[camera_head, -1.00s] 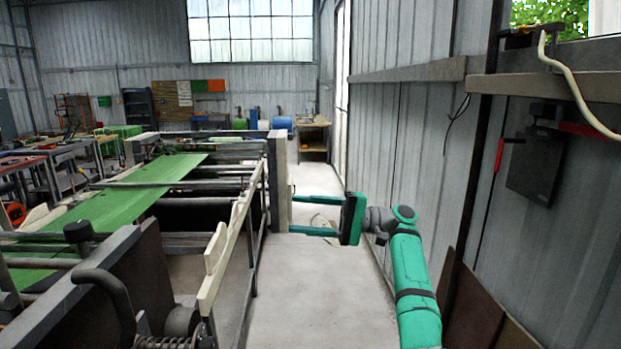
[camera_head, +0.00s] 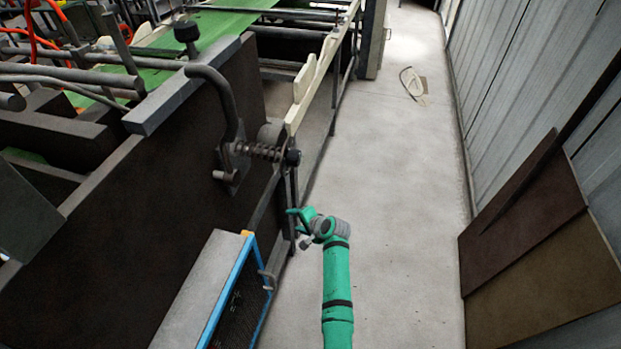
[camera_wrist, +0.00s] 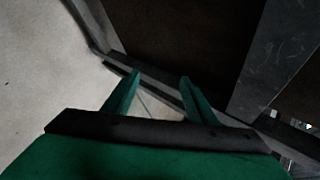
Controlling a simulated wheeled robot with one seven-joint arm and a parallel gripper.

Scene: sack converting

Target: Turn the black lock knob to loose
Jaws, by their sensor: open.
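Two black knobs show in the head view. One round black knob (camera_head: 293,157) sits at the end of a spring-wound rod on the machine's side. Another black knob (camera_head: 187,32) stands on a short stem on top of the machine's dark side plate. I cannot tell from these frames which one is the lock knob. My gripper (camera_head: 298,226) is beside the machine frame, below the spring-end knob and apart from it. In the wrist view my gripper (camera_wrist: 158,84) is open, with nothing between its fingers; neither knob is visible there.
A bent dark crank handle (camera_head: 217,90) rises beside the spring. A blue-edged grey box (camera_head: 205,275) stands at the machine's near end.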

